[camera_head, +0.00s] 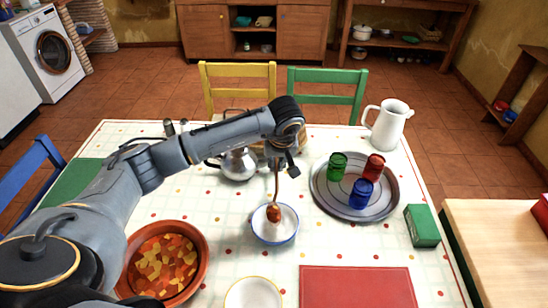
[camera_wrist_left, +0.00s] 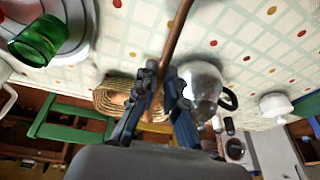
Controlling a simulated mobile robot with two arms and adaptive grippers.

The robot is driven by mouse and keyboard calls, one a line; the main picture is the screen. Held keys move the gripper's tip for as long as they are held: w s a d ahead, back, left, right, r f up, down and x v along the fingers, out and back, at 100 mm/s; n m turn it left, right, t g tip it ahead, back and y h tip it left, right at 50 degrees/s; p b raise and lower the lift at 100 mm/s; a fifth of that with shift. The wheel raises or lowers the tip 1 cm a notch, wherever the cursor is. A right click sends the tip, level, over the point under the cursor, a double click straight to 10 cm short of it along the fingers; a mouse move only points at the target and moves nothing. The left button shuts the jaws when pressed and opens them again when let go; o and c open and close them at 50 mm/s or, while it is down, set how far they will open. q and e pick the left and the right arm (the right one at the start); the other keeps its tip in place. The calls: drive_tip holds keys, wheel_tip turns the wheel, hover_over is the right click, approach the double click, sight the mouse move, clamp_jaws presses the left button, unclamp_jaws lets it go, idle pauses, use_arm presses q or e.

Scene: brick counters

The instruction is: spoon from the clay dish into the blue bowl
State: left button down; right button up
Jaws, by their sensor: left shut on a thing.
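My left gripper (camera_head: 281,167) is shut on the spoon (camera_head: 275,212), a reddish-brown one. The spoon hangs nearly upright with its head down, over or inside the white bowl with a blue rim (camera_head: 259,238); I cannot tell whether it touches the bowl. In the left wrist view the spoon's handle (camera_wrist_left: 179,28) runs up from between the fingers of the left gripper (camera_wrist_left: 161,88). The clay dish (camera_head: 204,260), full of orange and yellow pieces, stands at the lower left, partly hidden by my left arm. My right gripper is not in view.
A round metal tray (camera_head: 328,203) with green, red and blue cups stands right of the bowl. A metal teapot (camera_head: 240,165) is behind it, a yellow-rimmed bowl (camera_head: 253,294) in front. A green box (camera_head: 422,226), white pitcher (camera_head: 388,125) and red mat (camera_head: 357,288) are at the right.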

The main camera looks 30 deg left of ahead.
use_arm(q)
drive_tip(key=g+y, duration=0.1)
drive_tip(key=y, duration=0.1)
drive_tip(key=w+d+g+y, duration=0.1)
drive_tip(key=g+y, duration=0.1)
drive_tip(key=n+g+y+b, duration=0.1)
drive_tip(key=y, duration=0.1)
drive_tip(key=shift+w+d+f+g+y, duration=0.15)
drive_tip(key=shift+d+f+g+y, duration=0.15)
drive_tip(key=shift+d+f, duration=0.05)
idle(0.5)
